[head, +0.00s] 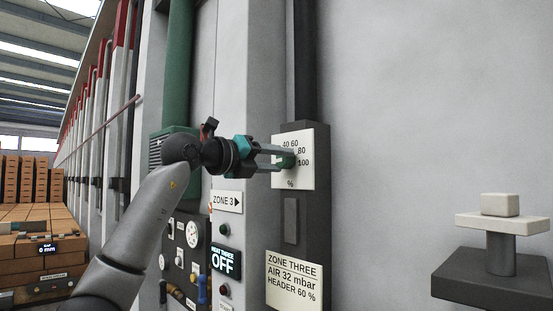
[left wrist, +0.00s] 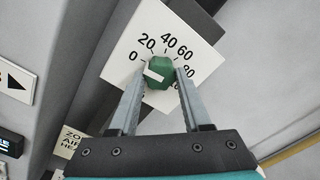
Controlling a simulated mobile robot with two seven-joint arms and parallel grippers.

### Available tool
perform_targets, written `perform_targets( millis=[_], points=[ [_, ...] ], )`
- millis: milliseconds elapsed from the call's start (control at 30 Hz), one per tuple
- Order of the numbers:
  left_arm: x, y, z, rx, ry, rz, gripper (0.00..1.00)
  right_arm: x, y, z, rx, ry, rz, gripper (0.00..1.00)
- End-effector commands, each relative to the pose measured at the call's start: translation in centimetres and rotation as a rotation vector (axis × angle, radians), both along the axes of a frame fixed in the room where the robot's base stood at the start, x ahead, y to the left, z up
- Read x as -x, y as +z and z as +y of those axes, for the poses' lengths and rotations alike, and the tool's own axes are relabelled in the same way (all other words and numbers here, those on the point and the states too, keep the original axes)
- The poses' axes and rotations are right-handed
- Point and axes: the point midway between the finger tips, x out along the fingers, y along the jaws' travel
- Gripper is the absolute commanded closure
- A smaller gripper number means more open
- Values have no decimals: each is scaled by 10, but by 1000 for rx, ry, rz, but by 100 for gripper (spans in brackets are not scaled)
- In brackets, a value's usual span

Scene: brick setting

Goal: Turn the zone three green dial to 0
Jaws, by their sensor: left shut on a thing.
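The zone three green dial (head: 289,160) is a small green knob on a white plate (head: 307,175) marked from 0 to 100 %. The plate sits on a dark box on the grey panel. In the left wrist view the dial (left wrist: 164,66) has a white pointer mark on its left side, towards the 0 end of the scale; its exact reading is hard to tell. My left gripper (head: 279,159) is shut on the dial, one finger on either side, also in the left wrist view (left wrist: 160,75). The 100 is partly hidden there. My right gripper is not in view.
Below are a ZONE 3 sign (head: 227,202), a display reading OFF (head: 225,262) and a ZONE THREE label (head: 294,281). A gauge panel (head: 182,240) is behind my left arm. A dark ledge with a pale block (head: 500,222) juts out at right. The wall between is bare.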

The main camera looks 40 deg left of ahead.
Motion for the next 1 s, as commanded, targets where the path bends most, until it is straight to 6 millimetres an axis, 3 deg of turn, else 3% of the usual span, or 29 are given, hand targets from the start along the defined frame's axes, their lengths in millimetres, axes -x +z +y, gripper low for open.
perform_targets(
  millis=[667,700,933,1000],
  points=[
    [0,0,0,71,0,6,100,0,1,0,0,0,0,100],
    [0,0,0,71,0,6,48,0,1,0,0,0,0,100],
    [0,0,0,69,1,5,23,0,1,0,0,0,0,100],
    [0,0,0,69,1,5,22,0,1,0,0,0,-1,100]
  ],
)
